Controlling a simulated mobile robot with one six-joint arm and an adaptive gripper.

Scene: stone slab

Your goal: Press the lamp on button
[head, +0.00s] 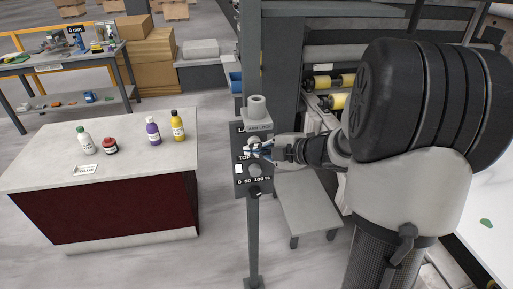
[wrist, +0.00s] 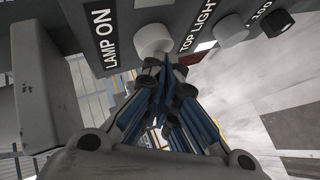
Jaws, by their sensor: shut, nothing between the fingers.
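A dark control panel (head: 240,182) is fixed to a grey post in the head view. In the wrist view its "LAMP ON" label (wrist: 103,38) stands beside a round pale button (wrist: 153,38). My gripper (wrist: 166,66) is shut and empty, its fingertips right at the lower edge of that button. I cannot tell whether they touch it. In the head view my gripper (head: 252,148) reaches the panel from the right and hides the button and most of its label.
The "TOP LIGHT" label (wrist: 196,33) adjoins a grey knob (wrist: 232,31), with a black knob (wrist: 277,23) beyond. A counter (head: 50,160) with several bottles stands left, and a low grey table (head: 308,203) lies under my arm.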

